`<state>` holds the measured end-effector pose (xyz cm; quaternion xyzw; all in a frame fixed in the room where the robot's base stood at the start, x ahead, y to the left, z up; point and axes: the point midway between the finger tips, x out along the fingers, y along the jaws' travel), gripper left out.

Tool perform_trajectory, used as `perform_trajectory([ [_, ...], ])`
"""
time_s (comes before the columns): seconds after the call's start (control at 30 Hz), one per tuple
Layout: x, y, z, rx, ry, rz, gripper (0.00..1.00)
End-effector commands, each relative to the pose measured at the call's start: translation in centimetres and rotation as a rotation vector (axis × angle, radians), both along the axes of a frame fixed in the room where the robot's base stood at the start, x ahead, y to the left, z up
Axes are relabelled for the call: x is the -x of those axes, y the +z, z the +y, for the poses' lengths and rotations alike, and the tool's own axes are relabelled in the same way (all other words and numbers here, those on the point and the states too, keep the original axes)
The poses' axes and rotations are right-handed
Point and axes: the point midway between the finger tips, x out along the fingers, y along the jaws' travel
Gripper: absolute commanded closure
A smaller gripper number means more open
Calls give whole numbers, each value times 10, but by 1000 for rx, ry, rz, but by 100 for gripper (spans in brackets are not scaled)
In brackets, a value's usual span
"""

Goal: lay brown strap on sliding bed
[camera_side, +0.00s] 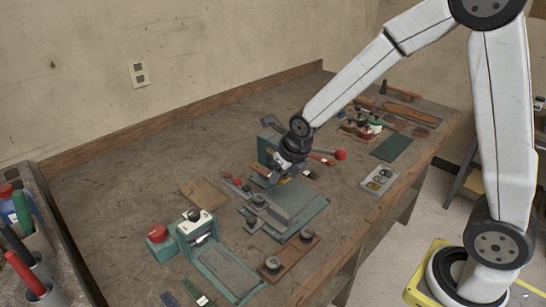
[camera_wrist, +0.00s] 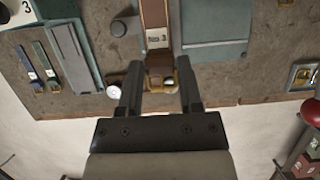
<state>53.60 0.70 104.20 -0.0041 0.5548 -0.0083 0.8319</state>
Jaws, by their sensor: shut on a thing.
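The brown strap (camera_wrist: 155,14) runs from the top of the wrist view down between the fingers. It has a pale label marked "No. 3" and a brass-coloured piece at its near end. My gripper (camera_wrist: 159,76) is shut on this near end; the fingers hide part of the grip. In the side view my gripper (camera_side: 284,170) is above the bench, behind a teal plate, and the strap is hard to make out there. The sliding bed (camera_side: 229,269) appears to be the long grey plate in front of the teal stitcher, at the lower left. It is bare.
A brown board with two round knobs (camera_side: 289,258) lies right of the bed. A grey block on a teal plate (camera_side: 308,213) stands below my gripper. Blue and green straps (camera_side: 197,291) lie at the front. A tray of metal parts (camera_side: 380,180) is on the right.

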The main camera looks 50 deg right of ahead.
Motion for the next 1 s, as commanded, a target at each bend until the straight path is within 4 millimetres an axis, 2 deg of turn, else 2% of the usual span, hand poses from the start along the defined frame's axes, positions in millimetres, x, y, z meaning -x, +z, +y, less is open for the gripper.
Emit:
perform_trajectory([
  [0.13,0,-15,-1,-1,2,1,100],
  [0.47,0,-22,-1,-2,3,1,100],
  [0.8,0,-54,-2,-7,7,4,100],
  [1.0,0,-63,-2,-8,9,2,100],
])
